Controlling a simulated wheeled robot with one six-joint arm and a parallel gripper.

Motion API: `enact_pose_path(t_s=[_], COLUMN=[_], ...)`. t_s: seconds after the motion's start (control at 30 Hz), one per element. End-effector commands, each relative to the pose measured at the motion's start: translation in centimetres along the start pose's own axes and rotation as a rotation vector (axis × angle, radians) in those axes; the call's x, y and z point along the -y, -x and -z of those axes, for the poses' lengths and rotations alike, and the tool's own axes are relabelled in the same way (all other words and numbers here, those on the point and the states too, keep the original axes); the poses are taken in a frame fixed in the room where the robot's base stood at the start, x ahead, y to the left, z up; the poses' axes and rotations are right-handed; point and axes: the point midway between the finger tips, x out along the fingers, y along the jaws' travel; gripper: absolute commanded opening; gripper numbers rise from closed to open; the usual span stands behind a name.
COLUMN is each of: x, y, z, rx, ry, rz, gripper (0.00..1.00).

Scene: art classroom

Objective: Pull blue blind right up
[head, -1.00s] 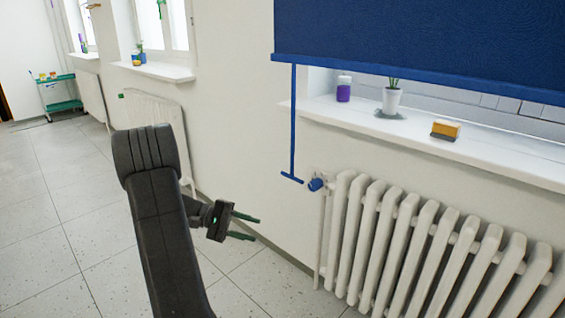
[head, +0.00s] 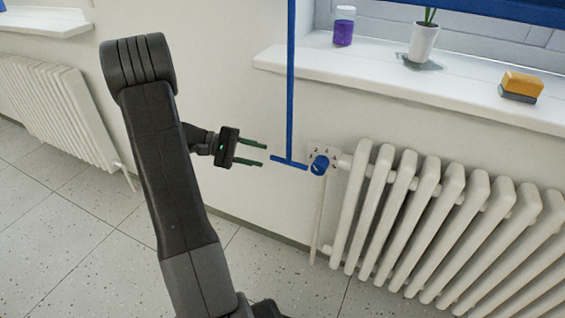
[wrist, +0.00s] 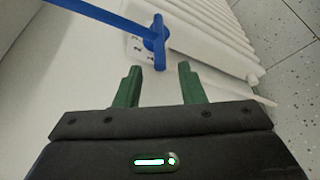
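The blue blind (head: 480,10) shows only its lower edge at the top right of the head view. Its blue pull rod (head: 290,90) hangs down the wall and ends in a short crossbar handle (head: 289,161). My gripper (head: 265,153) is open and empty, just left of the handle, with its green fingers pointing at it. In the wrist view the handle (wrist: 158,35) lies ahead of and between the open fingertips (wrist: 160,70), apart from them. The rod (wrist: 90,12) runs to the upper left there.
A blue valve knob (head: 320,164) sits right behind the handle, on the white radiator (head: 440,210). The windowsill (head: 400,75) above holds a purple jar (head: 344,27), a potted plant (head: 424,42) and a yellow sponge (head: 521,86). Another radiator (head: 60,110) stands at left.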

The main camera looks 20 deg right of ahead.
Motion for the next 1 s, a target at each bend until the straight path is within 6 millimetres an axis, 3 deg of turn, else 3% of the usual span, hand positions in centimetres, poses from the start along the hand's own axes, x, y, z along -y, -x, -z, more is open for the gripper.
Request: enact_pose_path(t_s=[0.1, 0.33, 0.5, 0.8, 0.83, 1.0], x=[0.2, 0.1, 0.0, 0.0, 0.0, 0.0], y=[-2.9, -6.6, -7.9, -8.1, -8.1, -8.1], z=[0.1, 0.0, 0.0, 0.0, 0.0, 0.0], rx=[0.003, 0.003, 0.000, 0.000, 0.000, 0.000], ry=[-0.001, -0.001, -0.001, -0.001, -0.001, -0.001], rz=[0.002, 0.001, 0.000, 0.000, 0.000, 0.000], gripper=[0.36, 0.36, 0.36, 0.36, 0.34, 0.01])
